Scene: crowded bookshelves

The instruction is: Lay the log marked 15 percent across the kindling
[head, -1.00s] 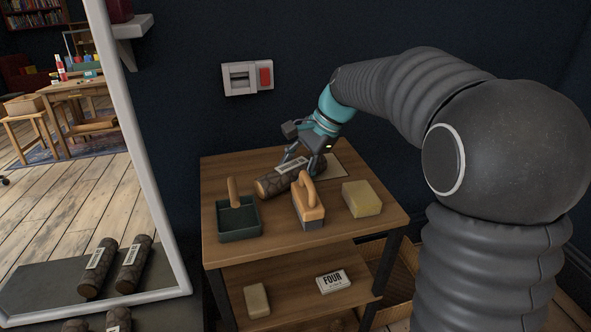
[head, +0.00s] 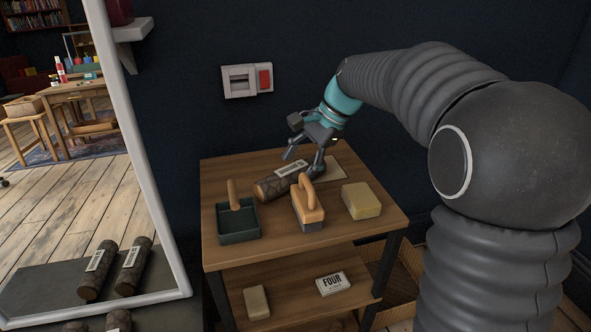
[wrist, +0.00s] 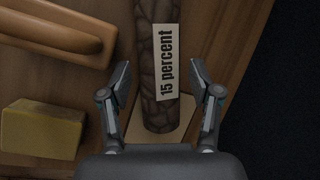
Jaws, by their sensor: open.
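The log marked 15 percent (head: 272,188) is dark, bark-textured and round, with a white label. It lies on the top of a wooden table, its far end over a pale sheet (wrist: 180,134). In the wrist view the log (wrist: 148,40) runs between my fingers, its label upright to read along its length. My gripper (head: 303,164) is open at the log's far part; in the wrist view the gripper (wrist: 160,68) has one finger on each side, with gaps to the log. I cannot tell its exact height above it. No kindling is recognisable in view.
A wooden-handled brush (head: 309,204) stands close beside the log. A green dustpan (head: 238,222) and a yellow sponge (head: 361,200) flank them. A lower shelf (head: 295,300) holds a block and a FOUR box. Other labelled logs (head: 98,268) show inside a white frame (head: 139,160) at left.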

